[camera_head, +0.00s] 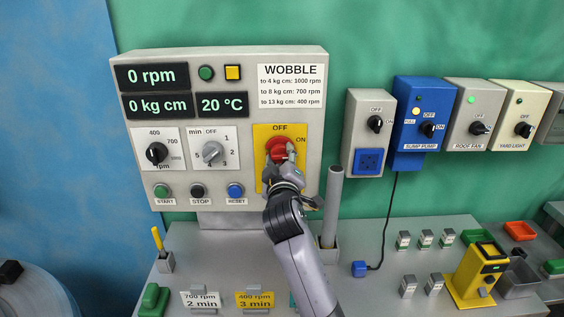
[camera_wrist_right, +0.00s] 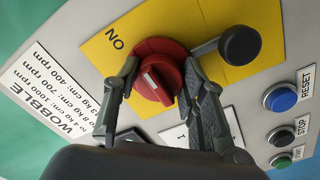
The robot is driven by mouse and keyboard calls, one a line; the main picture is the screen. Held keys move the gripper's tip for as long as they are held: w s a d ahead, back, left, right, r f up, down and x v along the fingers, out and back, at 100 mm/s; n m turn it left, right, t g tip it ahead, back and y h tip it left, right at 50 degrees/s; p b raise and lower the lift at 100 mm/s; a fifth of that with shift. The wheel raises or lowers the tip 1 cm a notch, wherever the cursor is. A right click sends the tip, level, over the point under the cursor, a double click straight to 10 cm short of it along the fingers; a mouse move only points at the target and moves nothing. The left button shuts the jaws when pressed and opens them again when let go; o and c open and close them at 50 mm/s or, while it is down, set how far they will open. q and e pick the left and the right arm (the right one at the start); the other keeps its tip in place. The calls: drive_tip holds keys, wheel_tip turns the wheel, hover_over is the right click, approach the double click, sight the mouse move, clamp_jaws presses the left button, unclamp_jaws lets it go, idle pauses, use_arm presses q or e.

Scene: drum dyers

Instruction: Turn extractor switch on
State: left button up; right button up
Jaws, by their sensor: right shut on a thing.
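A red rotary switch (camera_head: 277,146) sits on a yellow plate (camera_head: 262,134) marked OFF at the top and ON at the upper right, on the grey control panel (camera_head: 230,58). The red switch also shows in the right wrist view (camera_wrist_right: 152,60), with a white line on its face; I cannot tell which label the line points to. My right gripper (camera_head: 281,160) is shut on the red switch, one finger on each side, as the right wrist view (camera_wrist_right: 160,82) shows. The fingers hide part of the switch and plate. My left gripper is not in view.
A dark round knob (camera_wrist_right: 240,45) stands out beside the red switch. START, STOP (camera_head: 198,191) and RESET (camera_head: 236,190) buttons lie low on the panel. Switch boxes, including a blue sump pump box (camera_head: 423,100), hang to the right. A grey upright post (camera_head: 332,205) stands near my forearm.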

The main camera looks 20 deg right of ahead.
drive_tip(key=shift+f+m, duration=0.2)
drive_tip(key=shift+m, duration=0.1)
idle(0.4)
drive_tip(key=o, duration=1.2)
drive_tip(key=shift+r, duration=0.1)
drive_tip(key=shift+c, duration=0.2)
